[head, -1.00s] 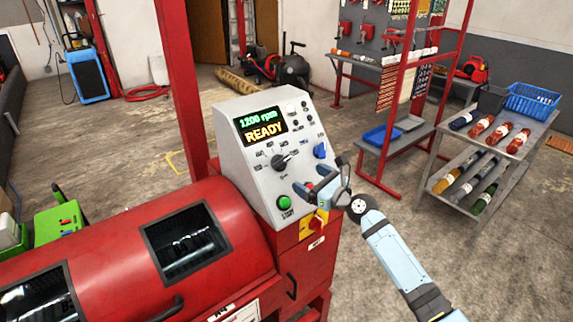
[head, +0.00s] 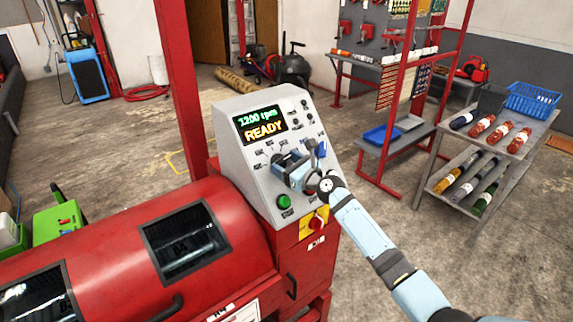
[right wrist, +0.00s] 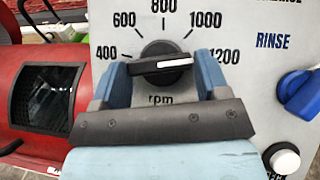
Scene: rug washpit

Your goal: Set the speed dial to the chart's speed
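The speed dial (right wrist: 163,62) is a round black knob with a white pointer bar, ringed by marks from 400 to 1200 and labelled rpm. In the right wrist view its pointer lies nearly level, its right end towards 1200. The panel's display (head: 260,124) reads 1200 rpm and READY. My right gripper (head: 287,163) is at the dial and hides most of it in the head view. In the right wrist view its two blue fingers (right wrist: 160,75) stand apart on either side of the knob, with small gaps visible. I cannot make out the speed chart. My left gripper is out of view.
A blue knob (right wrist: 300,94) marked RINSE and a white button (right wrist: 284,160) sit right of the dial. A green start button (head: 284,202) and a red switch (head: 317,222) are below. The red drum machine (head: 110,230) fills the lower left.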

